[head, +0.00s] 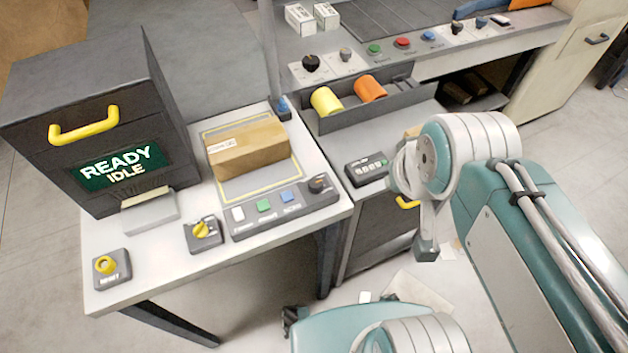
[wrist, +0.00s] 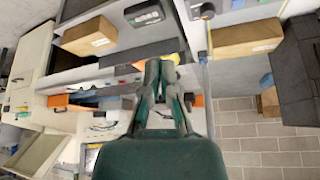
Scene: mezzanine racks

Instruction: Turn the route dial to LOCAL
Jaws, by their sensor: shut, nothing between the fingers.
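Several knobs could be the route dial; their labels are too small to read. A yellow pointer knob (head: 202,229) sits on a small dark box at the front of the left table. A black knob (head: 318,184) is at the right end of the button strip. Another black knob (head: 311,62) and a grey knob (head: 345,54) are on the rear right panel. My gripper (wrist: 161,70) is shut and empty in the wrist view, pointing over the benches and touching no knob that I can see. In the head view my arm is at the right, clear of the left table.
A dark machine with a READY IDLE screen (head: 122,164) stands on the left table. A cardboard parcel (head: 248,145) lies behind the button strip (head: 285,208). A yellow round button (head: 105,265) is at the front left corner. A small keypad (head: 368,168) sits on the right bench.

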